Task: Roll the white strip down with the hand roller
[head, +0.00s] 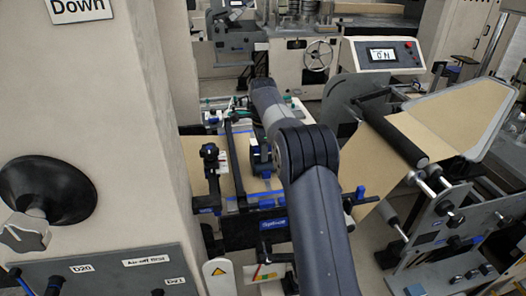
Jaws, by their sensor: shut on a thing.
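My arm reaches up through the middle of the head view and bends over the kraft web (238,150). My gripper (259,160) shows only in part, as a dark shape with blue parts low over the web, left of my elbow. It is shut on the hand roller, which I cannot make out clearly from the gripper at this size. I cannot tell whether the roller touches the web. The white strip cannot be picked out; my arm and the gripper cover much of that area. Thin blue lines cross the web just below the gripper.
A dark crossbar (236,160) with a clamp-like black part (210,155) stands left of the gripper. A blue-marked front bar (268,226) lies nearer. A pale machine column (100,120) fills the left. A black roller (393,138) and display panel (381,54) stand right.

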